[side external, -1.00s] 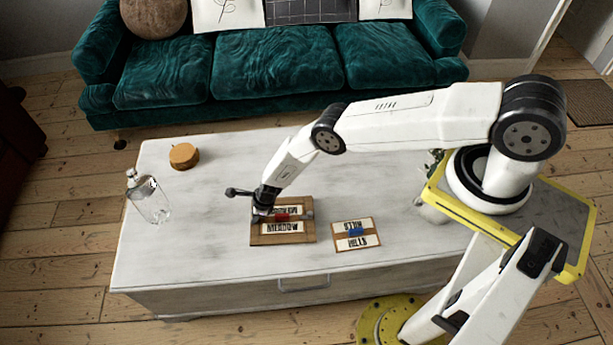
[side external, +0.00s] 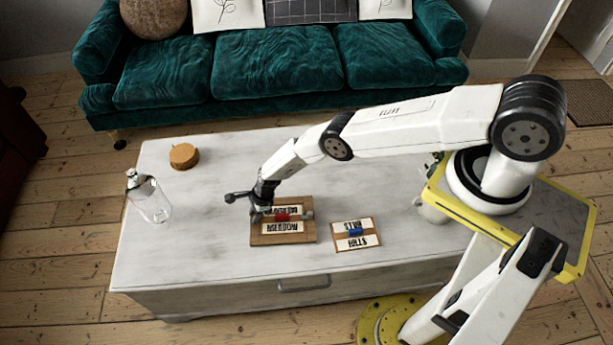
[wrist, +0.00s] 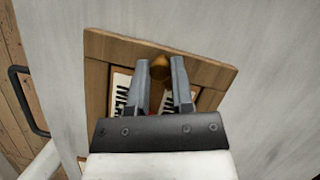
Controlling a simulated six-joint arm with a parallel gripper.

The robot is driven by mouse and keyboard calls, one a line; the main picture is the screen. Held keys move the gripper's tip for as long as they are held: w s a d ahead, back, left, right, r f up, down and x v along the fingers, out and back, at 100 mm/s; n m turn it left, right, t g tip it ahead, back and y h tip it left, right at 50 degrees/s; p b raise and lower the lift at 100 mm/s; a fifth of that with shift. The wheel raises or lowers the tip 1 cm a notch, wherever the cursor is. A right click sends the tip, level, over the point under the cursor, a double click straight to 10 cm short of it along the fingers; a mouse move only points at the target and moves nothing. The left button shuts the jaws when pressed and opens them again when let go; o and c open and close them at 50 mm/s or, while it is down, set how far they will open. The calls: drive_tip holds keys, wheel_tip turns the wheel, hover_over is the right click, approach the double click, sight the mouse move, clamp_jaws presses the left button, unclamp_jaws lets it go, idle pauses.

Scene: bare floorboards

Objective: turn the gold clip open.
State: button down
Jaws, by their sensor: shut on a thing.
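The gold clip (wrist: 158,67) shows in the wrist view as a small brownish-gold piece at the top of a wooden board (wrist: 105,48). My gripper (wrist: 165,62) has its two grey fingers on either side of it, shut on it. In the side view my gripper (side external: 259,207) is low at the left edge of the same board (side external: 283,239), which lies flat on the table. The clip is hidden there by the gripper. A red piece (side external: 282,217) sits on the board between two lettered cards.
A smaller lettered board (side external: 343,242) with a blue piece (side external: 355,232) lies just right. A clear bottle (side external: 152,203) and a round tan lidded thing (side external: 184,156) stand at the left of the white table (side external: 200,255). A green sofa (side external: 270,65) is behind.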

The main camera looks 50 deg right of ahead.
drive_tip(key=shift+n+g, duration=0.4)
drive_tip(key=shift+n, duration=0.6)
drive_tip(key=shift+c, duration=2.4)
unclamp_jaws()
drive_tip(key=shift+d+r, duration=0.1)
drive_tip(key=shift+r, duration=0.15)
drive_tip(key=shift+w+d+r, duration=0.1)
drive_tip(key=shift+r, duration=0.1)
drive_tip(key=v, duration=0.7)
drive_tip(key=shift+f, duration=0.1)
